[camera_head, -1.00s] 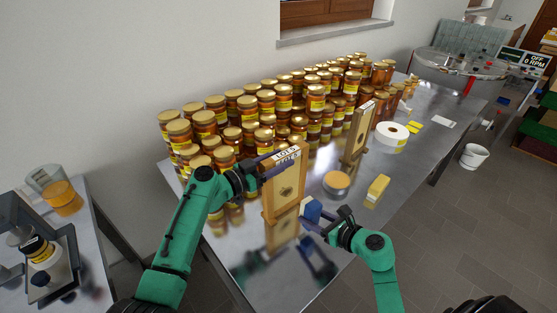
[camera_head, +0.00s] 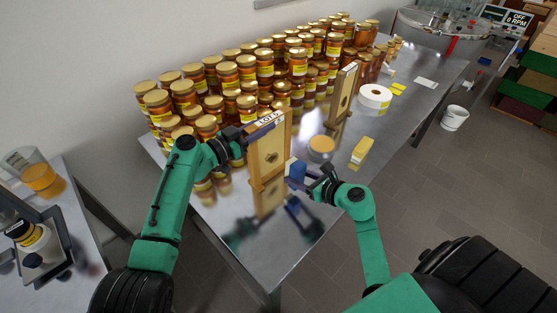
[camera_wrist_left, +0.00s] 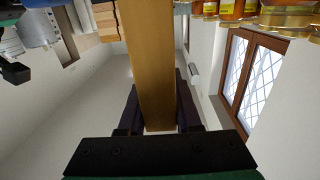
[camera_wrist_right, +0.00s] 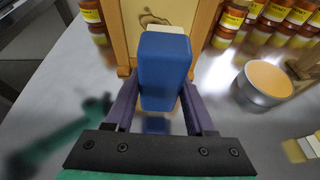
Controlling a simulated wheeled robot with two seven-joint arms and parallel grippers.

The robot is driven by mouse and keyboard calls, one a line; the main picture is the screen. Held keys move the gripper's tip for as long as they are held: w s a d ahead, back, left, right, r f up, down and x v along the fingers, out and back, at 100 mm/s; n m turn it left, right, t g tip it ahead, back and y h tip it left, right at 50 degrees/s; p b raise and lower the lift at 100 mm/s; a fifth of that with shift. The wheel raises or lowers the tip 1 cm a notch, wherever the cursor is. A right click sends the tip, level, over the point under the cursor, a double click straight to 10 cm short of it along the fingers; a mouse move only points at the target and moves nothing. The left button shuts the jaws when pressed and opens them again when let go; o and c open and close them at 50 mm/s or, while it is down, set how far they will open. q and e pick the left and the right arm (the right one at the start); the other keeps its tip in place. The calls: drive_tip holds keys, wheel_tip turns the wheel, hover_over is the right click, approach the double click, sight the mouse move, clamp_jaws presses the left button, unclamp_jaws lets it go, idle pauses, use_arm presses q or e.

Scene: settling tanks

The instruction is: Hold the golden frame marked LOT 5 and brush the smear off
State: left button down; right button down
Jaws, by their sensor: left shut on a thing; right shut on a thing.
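The golden frame (camera_head: 268,160) marked LOT 5 stands upright on the metal table, its label on the top bar. My left gripper (camera_head: 243,135) is shut on its upper left part; the wooden bar shows between the fingers in the left wrist view (camera_wrist_left: 152,70). My right gripper (camera_head: 304,178) is shut on a blue block-shaped brush (camera_wrist_right: 163,70) with a pale front edge. The brush is close in front of the frame's lower face; whether it touches cannot be told. A brown smear (camera_wrist_right: 152,20) shows on the frame's panel just above the brush.
Many honey jars (camera_head: 228,85) crowd the table behind the frame. A second wooden frame (camera_head: 344,92), a round tin (camera_head: 321,145), a yellow block (camera_head: 361,151) and a white roll (camera_head: 375,96) stand to the right. The table's front (camera_head: 262,250) is clear.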

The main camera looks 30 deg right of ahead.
sight(276, 159)
drive_tip(key=shift+w+d, duration=0.2)
drive_tip(key=shift+w, duration=0.75)
drive_tip(key=shift+w+a, duration=0.2)
drive_tip(key=shift+w, duration=0.5)
drive_tip(key=shift+w+a, duration=0.25)
drive_tip(key=shift+w, duration=0.45)
drive_tip(key=shift+w+a, duration=0.2)
drive_tip(key=shift+w, duration=0.5)
drive_tip(key=shift+w+a, duration=0.15)
drive_tip(key=shift+w, duration=0.3)
drive_tip(key=shift+s+a, duration=0.25)
drive_tip(key=shift+a, duration=0.5)
drive_tip(key=shift+s+a, duration=0.2)
drive_tip(key=shift+a, duration=0.55)
drive_tip(key=shift+d, duration=0.15)
drive_tip(key=shift+w+d, duration=0.25)
drive_tip(key=shift+d, duration=0.45)
drive_tip(key=shift+w+d, duration=0.2)
drive_tip(key=shift+d, duration=0.5)
